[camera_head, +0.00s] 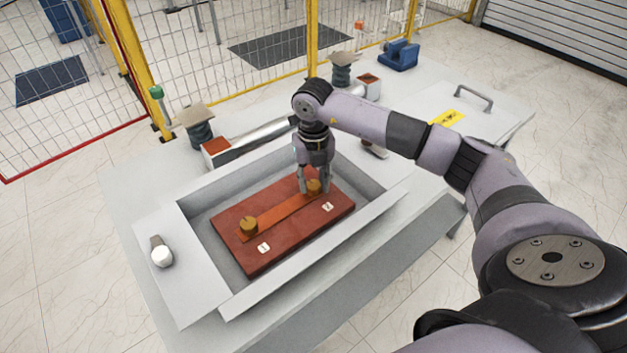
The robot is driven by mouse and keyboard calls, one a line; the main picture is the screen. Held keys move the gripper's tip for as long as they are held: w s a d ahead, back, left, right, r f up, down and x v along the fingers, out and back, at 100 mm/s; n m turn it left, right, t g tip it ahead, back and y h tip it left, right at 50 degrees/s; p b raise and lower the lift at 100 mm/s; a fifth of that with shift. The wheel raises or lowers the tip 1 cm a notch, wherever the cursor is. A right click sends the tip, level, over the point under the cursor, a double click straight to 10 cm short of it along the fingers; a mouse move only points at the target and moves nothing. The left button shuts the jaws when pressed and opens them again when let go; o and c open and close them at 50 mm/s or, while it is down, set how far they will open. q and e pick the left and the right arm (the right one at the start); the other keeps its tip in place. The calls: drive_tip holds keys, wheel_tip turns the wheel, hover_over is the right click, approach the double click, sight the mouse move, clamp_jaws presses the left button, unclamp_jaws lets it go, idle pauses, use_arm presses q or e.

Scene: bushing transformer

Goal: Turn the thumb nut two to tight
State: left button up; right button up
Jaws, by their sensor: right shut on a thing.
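A red-brown board (290,235) lies in a shallow grey tray (218,278) on the table. A copper-coloured bar (279,216) runs along the board. A brass thumb nut (249,226) stands at the bar's left end, near the white label "1". Thumb nut two (314,187) stands at the right end, near the label "2" (327,207). My right gripper (314,188) points straight down over thumb nut two and is shut on it, with its fingers on either side. The nut's far side is partly hidden by the fingers. My left gripper is out of view.
A white round-headed part (161,253) lies on the table left of the tray. Ribbed dark insulators (200,130) and a blue vise-like device (399,55) stand at the back. A yellow label (447,118) and a grey handle (474,98) are at the right. A yellow-framed fence stands behind.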

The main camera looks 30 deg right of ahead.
sight(314, 184)
drive_tip(key=shift+r, duration=0.1)
idle(0.4)
drive_tip(key=o, duration=1.1)
drive_tip(key=shift+o, duration=0.2)
wheel_tip(314, 184, up, 12)
